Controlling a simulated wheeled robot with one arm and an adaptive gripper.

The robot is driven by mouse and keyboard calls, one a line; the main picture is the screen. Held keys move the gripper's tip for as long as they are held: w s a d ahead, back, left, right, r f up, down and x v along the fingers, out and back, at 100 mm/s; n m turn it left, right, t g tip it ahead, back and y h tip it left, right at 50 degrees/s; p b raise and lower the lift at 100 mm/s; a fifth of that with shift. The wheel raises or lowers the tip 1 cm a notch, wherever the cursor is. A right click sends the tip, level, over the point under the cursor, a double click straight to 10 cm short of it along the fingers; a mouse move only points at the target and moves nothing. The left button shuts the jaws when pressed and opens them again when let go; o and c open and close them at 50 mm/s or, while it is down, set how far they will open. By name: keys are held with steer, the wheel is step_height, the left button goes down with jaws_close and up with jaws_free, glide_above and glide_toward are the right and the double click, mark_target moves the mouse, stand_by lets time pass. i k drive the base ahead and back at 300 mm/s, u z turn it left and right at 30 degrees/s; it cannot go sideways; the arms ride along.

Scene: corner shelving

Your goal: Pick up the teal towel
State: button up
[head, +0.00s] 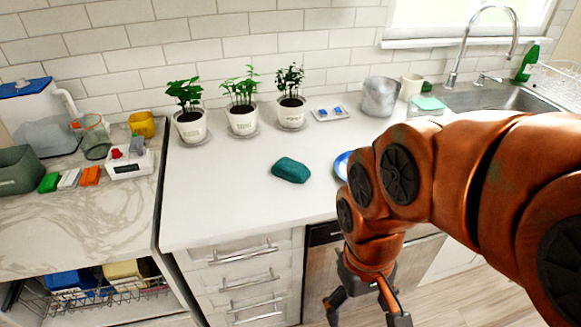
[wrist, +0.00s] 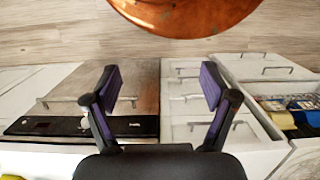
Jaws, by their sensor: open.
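The teal towel (head: 291,170) is a small folded bundle lying on the white countertop (head: 225,205), left of a blue plate in the head view. My gripper (head: 362,306) hangs in front of the counter, below its top and to the right of the towel. It is well apart from the towel. In the wrist view my gripper (wrist: 160,88) is open with nothing between its fingers, facing the dishwasher and drawer fronts. The towel does not show in the wrist view.
The blue plate (head: 342,165) is partly hidden by my arm. Three potted plants (head: 242,118) stand along the back wall, with a small tray (head: 329,114) beside them. A metal pot (head: 380,97) and sink (head: 505,98) are at right. The counter around the towel is clear.

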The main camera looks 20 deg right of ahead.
mark_target(292, 171)
steer(key=k, duration=1.25)
steer(key=u, duration=0.85)
steer(key=i, duration=1.5)
steer(key=z, duration=0.2)
